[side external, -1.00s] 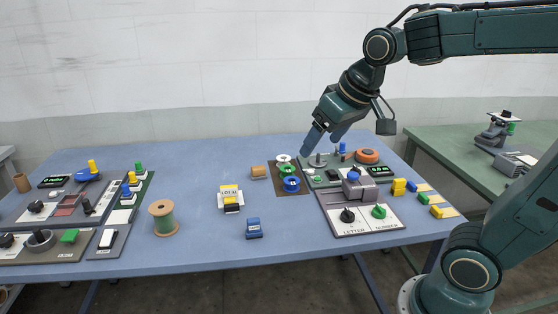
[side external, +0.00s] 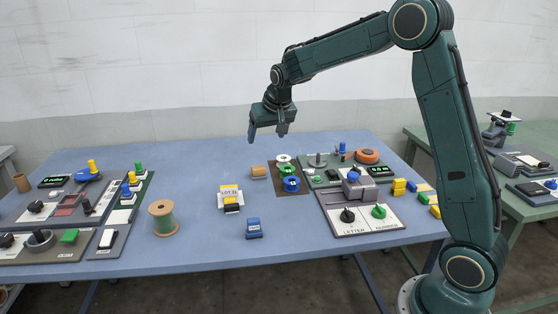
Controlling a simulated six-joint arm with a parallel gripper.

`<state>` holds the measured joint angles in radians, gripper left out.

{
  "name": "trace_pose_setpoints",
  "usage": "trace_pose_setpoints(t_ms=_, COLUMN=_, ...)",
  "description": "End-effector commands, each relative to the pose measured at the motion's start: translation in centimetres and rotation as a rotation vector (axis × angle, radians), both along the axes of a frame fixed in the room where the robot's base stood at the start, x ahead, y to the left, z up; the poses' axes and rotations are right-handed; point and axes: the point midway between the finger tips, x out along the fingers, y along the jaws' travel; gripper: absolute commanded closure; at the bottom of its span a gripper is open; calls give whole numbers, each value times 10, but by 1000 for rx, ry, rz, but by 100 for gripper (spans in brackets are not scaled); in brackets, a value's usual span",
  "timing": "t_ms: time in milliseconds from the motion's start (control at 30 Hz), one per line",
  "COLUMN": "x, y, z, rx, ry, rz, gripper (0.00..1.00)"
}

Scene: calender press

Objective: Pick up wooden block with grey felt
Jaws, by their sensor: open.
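A small tan wooden piece (side external: 258,172) lies on the blue table near its middle, just left of the dark mat. It looks like the wooden block, but grey felt on it is too small to make out. My gripper (side external: 267,136) is open and empty, pointing down in the air. In the picture it is above the wooden piece, with a clear gap between them.
A dark mat (side external: 304,190) with white, green and blue rings lies right of the wooden piece. Control panels fill the left and right.

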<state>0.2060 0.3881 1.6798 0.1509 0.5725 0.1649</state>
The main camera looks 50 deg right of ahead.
Motion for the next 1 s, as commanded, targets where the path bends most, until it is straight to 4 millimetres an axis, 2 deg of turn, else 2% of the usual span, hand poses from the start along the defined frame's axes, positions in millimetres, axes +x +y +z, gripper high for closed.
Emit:
trace_pose_setpoints(t_ms=33, x=10, y=-8, z=-12, rx=-1, ry=4, rz=-16, gripper=25)
trace_pose_setpoints(t_ms=200, x=37, y=-32, z=-45, rx=-7, ry=1, rz=-64, gripper=25)
trace_pose_setpoints(t_ms=400, x=54, y=-49, z=-70, rx=-11, ry=-4, rz=-98, gripper=25)
trace_pose_setpoints(t_ms=800, x=60, y=-54, z=-79, rx=-13, ry=-5, rz=-107, gripper=25)
trace_pose_setpoints(t_ms=1000, x=67, y=-59, z=-95, rx=-12, ry=-2, rz=-108, gripper=25)
